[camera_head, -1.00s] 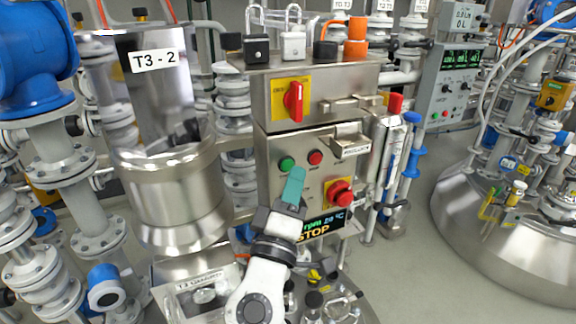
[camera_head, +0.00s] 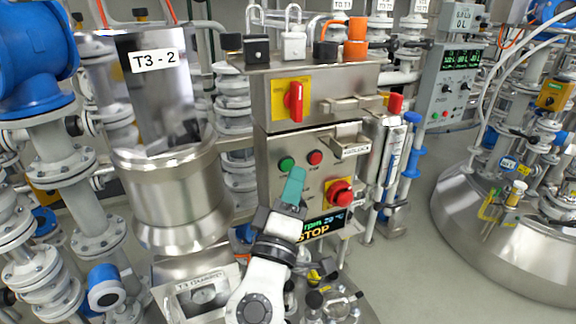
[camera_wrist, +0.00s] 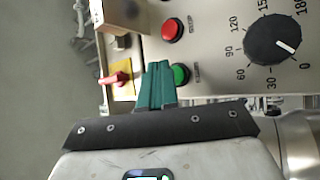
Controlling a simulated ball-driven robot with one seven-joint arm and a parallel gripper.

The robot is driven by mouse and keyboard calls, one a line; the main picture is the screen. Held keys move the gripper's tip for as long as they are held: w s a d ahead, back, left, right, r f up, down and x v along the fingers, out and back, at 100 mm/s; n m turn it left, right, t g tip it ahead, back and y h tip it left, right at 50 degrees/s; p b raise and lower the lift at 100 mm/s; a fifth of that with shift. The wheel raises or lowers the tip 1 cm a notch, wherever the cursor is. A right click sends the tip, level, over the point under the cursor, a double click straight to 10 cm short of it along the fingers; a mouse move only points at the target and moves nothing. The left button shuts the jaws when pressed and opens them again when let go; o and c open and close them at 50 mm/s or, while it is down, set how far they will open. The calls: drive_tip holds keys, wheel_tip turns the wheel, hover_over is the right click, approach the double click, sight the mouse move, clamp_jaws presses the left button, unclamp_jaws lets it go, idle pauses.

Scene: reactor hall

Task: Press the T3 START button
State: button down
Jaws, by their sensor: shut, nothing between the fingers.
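The green button (camera_head: 286,164) is on the steel control panel (camera_head: 268,200), left of a red button (camera_head: 315,158). Its caption is too small to read. My gripper (camera_head: 296,172) has its teal fingers shut and empty, just below and right of the green button in the head view. In the wrist view the green button (camera_wrist: 180,74) shows right beside the teal fingertips (camera_wrist: 158,66), partly behind them. The red button (camera_wrist: 173,30) is above it there. I cannot tell whether the fingers touch the panel.
A red emergency-type knob (camera_head: 341,193) on a yellow plate is right of my gripper. A red rotary switch (camera_head: 295,101) is above, and a steel bracket (camera_head: 347,137) juts out at upper right. The wrist view shows a black dial (camera_wrist: 275,38). A steel vessel marked T3-2 (camera_head: 165,185) stands left.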

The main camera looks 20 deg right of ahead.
drive_tip(key=shift+w, duration=0.1)
idle(0.4)
drive_tip(key=shift+w+b, duration=0.3)
drive_tip(key=shift+b, duration=0.15)
drive_tip(key=shift+w+b, duration=0.35)
drive_tip(key=shift+w, duration=0.05)
idle(0.5)
drive_tip(key=shift+s, duration=0.8)
drive_tip(key=shift+s, duration=0.1)
drive_tip(key=shift+s, duration=2.4)
drive_tip(key=shift+d, duration=0.1)
